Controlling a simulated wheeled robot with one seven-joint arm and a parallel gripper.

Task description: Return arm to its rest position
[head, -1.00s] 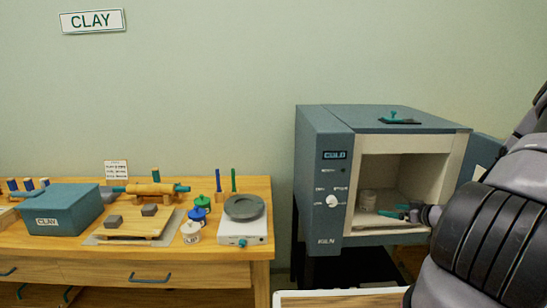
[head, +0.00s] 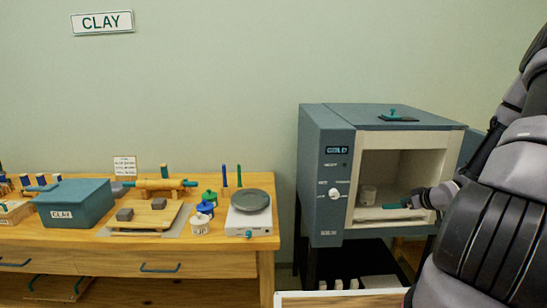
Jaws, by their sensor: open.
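My arm comes in from the right side of the head view and reaches toward the kiln (head: 327,190). My gripper (head: 405,204) is at the right part of the kiln's open front, with teal fingers pointing left into the chamber. It is open, and nothing shows between the fingers. The kiln door is swung open to the right, mostly hidden behind my arm.
The wooden table (head: 262,243) at left holds a teal clay box (head: 75,206), a board with grey clay blocks (head: 150,217), paint jars and a wheel (head: 250,200). A white-topped edge (head: 335,300) lies low in front.

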